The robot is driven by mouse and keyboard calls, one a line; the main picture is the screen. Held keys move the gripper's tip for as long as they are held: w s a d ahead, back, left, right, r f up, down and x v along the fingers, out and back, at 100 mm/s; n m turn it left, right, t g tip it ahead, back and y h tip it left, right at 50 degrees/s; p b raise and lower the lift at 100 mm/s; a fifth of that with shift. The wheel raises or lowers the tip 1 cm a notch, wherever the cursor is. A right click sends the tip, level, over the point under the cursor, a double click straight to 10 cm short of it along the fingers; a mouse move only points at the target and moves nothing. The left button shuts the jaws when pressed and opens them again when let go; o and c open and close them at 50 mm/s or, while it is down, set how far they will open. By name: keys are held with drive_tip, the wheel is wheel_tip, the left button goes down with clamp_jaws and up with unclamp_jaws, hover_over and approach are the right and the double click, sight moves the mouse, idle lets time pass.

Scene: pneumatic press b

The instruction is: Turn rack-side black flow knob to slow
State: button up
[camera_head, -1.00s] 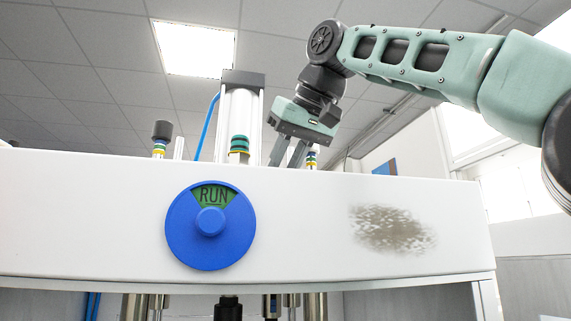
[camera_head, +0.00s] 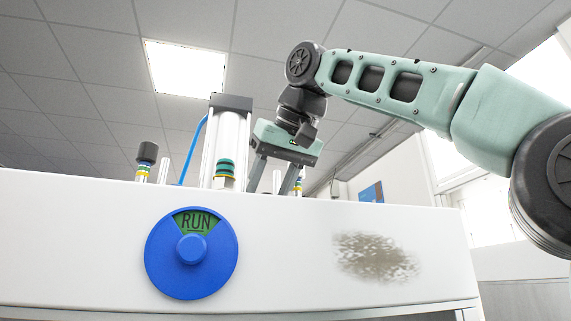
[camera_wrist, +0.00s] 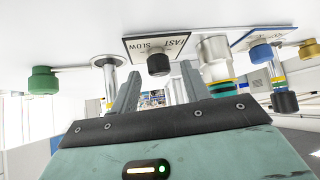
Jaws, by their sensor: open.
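A small black knob (camera_wrist: 158,64) shows in the wrist view, in front of a white plate (camera_wrist: 160,45) lettered SLOW and FAST. My gripper (camera_wrist: 161,72) is open, with one finger on each side of this knob in the picture; I see no contact. In the head view my gripper (camera_head: 273,186) hangs behind the white front panel, fingers apart and pointing down, their tips hidden by the panel edge. The knob between them cannot be made out there. A second black-capped fitting (camera_head: 147,153) with coloured bands stands at the left, clear of the gripper.
A metal cylinder (camera_head: 228,140) with a blue hose stands close left of my gripper. The white front panel (camera_head: 80,225) carries a blue RUN dial (camera_head: 190,252). In the wrist view, a green knob (camera_wrist: 42,80), a blue knob (camera_wrist: 261,53) and a banded fitting (camera_wrist: 285,100) lie to the sides.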

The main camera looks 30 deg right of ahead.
drive_tip(key=p+v, duration=0.5)
drive_tip(key=v, duration=1.1)
drive_tip(key=shift+s+r, duration=0.25)
drive_tip(key=shift+s, duration=0.05)
